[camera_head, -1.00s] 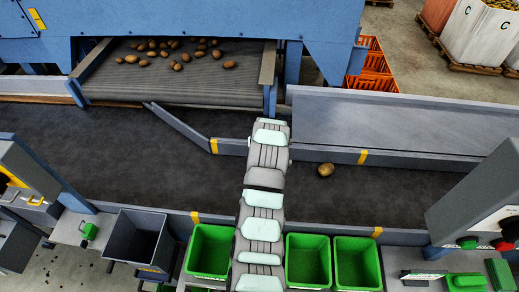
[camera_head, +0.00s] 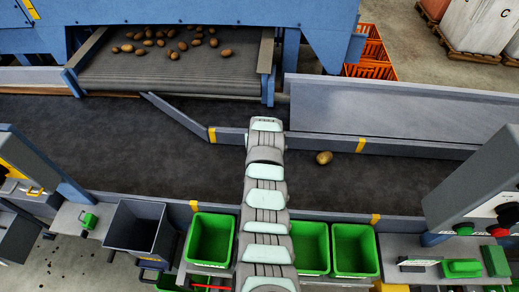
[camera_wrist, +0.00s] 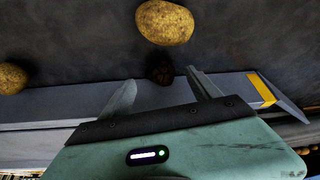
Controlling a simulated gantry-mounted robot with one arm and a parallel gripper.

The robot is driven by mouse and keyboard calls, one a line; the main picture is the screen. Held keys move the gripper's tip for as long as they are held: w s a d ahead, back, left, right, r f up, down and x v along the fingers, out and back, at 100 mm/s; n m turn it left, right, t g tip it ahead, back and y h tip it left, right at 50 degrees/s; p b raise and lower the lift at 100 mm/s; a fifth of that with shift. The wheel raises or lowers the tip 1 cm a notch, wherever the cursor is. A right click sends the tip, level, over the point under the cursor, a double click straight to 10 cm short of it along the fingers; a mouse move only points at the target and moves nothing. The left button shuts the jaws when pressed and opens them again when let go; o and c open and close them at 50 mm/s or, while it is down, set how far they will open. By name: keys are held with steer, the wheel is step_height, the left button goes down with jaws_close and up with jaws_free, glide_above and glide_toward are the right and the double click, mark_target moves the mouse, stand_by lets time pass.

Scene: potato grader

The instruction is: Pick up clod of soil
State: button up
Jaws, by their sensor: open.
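In the wrist view a small dark brown lump, which looks like the clod of soil (camera_wrist: 160,74), lies on the dark belt near the grey side rail. My gripper (camera_wrist: 160,78) is open, with one finger to the left of the clod and one to the right. The clod appears at or just beyond the fingertips; nothing shows contact. In the head view my arm reaches across the belt, and its end hides the gripper and the clod.
A potato (camera_wrist: 166,22) lies just beyond the clod in the wrist view, and another potato (camera_wrist: 12,78) lies at the left. The grey rail (camera_wrist: 75,104) runs under my fingers. Several green bins (camera_head: 210,240) stand along the front. The belt (camera_head: 90,140) is bare at left.

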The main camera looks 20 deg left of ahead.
steer(key=shift+b+x, duration=0.55)
steer(key=shift+x, duration=1.1)
steer(key=c, duration=1.4)
steer(key=shift+s+r, duration=0.2)
